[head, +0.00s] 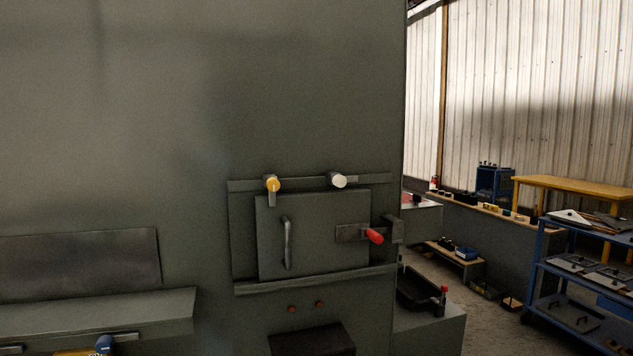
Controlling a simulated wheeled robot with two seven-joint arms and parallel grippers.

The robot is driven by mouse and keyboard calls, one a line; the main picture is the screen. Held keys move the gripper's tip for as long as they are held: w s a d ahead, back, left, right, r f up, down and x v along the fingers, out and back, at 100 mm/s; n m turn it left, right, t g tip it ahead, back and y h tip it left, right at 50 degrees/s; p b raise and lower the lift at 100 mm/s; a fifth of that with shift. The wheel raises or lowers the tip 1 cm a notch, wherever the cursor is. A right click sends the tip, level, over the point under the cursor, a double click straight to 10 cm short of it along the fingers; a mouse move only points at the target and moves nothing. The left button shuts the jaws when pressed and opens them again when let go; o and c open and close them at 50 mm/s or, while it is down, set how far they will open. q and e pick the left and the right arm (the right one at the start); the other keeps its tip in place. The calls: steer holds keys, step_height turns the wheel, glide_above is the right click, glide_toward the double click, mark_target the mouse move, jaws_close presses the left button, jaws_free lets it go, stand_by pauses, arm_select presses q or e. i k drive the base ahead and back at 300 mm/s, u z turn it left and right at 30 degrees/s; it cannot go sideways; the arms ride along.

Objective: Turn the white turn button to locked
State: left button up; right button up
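The white turn button (339,181) is on the top rail of a grey enclosure front, above the right part of a closed door panel (330,235). A short grey bar at the button points sideways to the right, roughly level, along the rail and clear of the panel. A yellow turn button (273,184) sits to its left on the same rail, with its bar pointing down over the panel's top edge. Neither of my grippers is in the head view.
The panel has a vertical grey handle (287,243) and a red-knobbed latch (374,236) at its right edge. A ledge (100,312) juts out at lower left, and a dark box (312,340) below the door. Blue shelving (590,262) stands at right.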

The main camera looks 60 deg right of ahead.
mark_target(339, 181)
steer(key=z, duration=0.75)
steer(key=i, duration=0.9)
steer(key=z, duration=1)
